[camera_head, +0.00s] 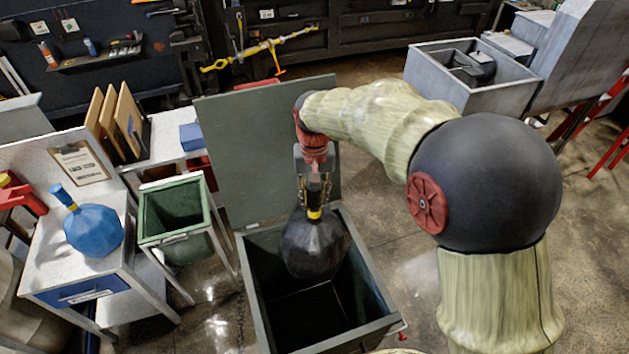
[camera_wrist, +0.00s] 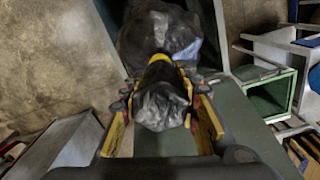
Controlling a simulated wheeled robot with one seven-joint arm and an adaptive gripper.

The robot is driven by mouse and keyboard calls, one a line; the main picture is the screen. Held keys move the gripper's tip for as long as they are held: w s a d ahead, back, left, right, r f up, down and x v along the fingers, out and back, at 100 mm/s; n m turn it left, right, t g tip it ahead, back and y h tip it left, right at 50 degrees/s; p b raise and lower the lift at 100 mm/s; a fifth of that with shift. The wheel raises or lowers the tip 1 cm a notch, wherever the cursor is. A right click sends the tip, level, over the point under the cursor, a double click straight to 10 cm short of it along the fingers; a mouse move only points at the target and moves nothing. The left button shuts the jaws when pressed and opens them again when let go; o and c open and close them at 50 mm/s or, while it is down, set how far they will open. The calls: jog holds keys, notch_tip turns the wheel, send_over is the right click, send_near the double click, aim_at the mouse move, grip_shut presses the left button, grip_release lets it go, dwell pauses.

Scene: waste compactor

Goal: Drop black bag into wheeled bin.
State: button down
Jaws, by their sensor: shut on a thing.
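The black bag (camera_head: 315,246) is a dark faceted sack with a yellow tie at its neck. My gripper (camera_head: 315,190) is shut on the bag's neck, and the bag hangs below it. The wheeled bin (camera_head: 378,330) is a dark green-grey box with its lid (camera_head: 245,130) standing open behind. In the head view the bag hangs over the bin's opening, near the back; how deep it sits cannot be told exactly. In the wrist view the bag (camera_wrist: 165,40) shows beyond the fingers (camera_wrist: 160,115), with its gathered top between them.
A small green bin (camera_head: 175,207) in a stand is left of the wheeled bin. A blue bag (camera_head: 92,230) sits on a white table (camera_head: 50,265). A grey container (camera_head: 440,90) stands at the back right. Open floor lies to the right of the bin.

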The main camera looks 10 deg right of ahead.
aim_at(314, 210)
jog(key=shift+w+f+b, duration=0.1)
jog(key=shift+f+b, duration=1.65)
jog(key=shift+f, duration=1)
jog(key=c, duration=1.7)
grip_release()
jog(key=o, duration=0.5)
jog(key=shift+c, duration=0.2)
jog(key=shift+f, duration=0.1)
notch_tip(314, 210, up, 12)
jog(key=shift+r, duration=0.1)
